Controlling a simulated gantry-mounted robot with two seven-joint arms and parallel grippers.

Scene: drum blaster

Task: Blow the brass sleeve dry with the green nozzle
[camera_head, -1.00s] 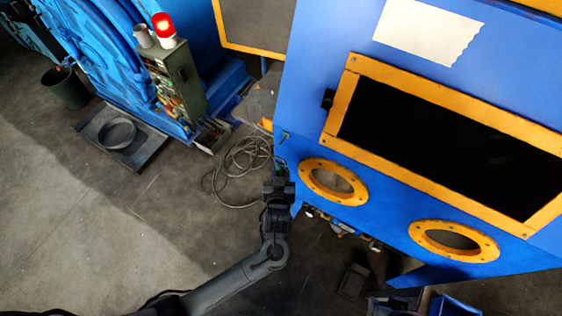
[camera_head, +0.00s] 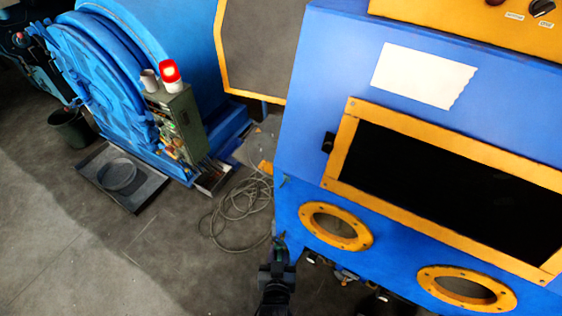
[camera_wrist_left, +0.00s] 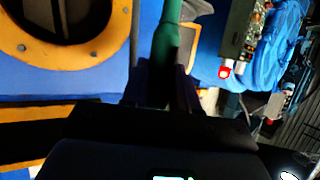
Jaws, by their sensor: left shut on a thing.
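The green nozzle (camera_wrist_left: 168,45) stands between the fingers of my left gripper in the left wrist view, its upper part running out of the top of the picture. My left gripper (camera_head: 278,258) is shut on it, near the lower left corner of the blue cabinet in the head view. There only a small dark green bit shows at the fingertips. I cannot make out a brass sleeve in either view. My right gripper is in neither view.
The blue cabinet (camera_head: 300,180) has two yellow-rimmed ports (camera_head: 337,226) and a dark window. A coiled hose (camera_head: 235,215) lies on the floor. At left are a tray (camera_head: 90,176) with a dark ring, a bucket (camera_head: 70,130) and a control box (camera_head: 180,120) with a red lamp.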

